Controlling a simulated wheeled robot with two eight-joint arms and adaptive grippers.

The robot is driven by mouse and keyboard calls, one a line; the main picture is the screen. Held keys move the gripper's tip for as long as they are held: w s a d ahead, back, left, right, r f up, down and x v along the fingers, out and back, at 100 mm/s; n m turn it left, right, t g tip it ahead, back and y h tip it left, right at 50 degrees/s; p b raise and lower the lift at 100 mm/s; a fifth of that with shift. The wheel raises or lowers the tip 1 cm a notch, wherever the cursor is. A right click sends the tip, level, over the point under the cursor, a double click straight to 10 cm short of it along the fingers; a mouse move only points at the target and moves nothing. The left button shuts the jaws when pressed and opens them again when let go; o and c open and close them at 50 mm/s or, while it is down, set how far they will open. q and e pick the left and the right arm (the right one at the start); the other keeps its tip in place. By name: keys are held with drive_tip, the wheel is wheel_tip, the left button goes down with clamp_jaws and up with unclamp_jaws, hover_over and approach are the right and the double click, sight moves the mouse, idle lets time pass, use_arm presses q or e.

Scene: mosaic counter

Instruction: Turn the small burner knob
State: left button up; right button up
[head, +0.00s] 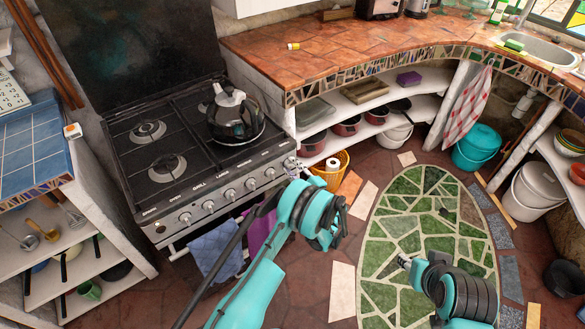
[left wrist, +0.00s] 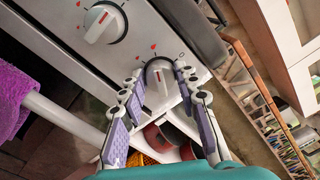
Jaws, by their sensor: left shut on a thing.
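The stove (head: 165,150) has a front panel with a row of several silver knobs. The small burner knob (left wrist: 161,88), at the end of that row, is round and pale with a red mark on its face. My left gripper (left wrist: 158,72) has its two fingers on either side of this knob, shut on it. In the head view the left gripper (head: 292,165) is at the right end of the panel, mostly hiding the knob. My right gripper (head: 403,261) is low over the green floor mosaic, away from the stove; its fingers are too small to read.
A black kettle (head: 236,116) stands on the right burners. A neighbouring knob (left wrist: 104,23) is close to the left gripper. A towel rail (left wrist: 62,118) with a purple towel (left wrist: 12,92) runs below the panel. The tiled counter (head: 350,55) begins right of the stove.

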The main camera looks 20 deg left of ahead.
idle(0.5)
use_arm(q)
drive_tip(key=o, duration=1.1)
drive_tip(key=shift+o, duration=0.2)
drive_tip(key=v, duration=1.2)
clamp_jaws()
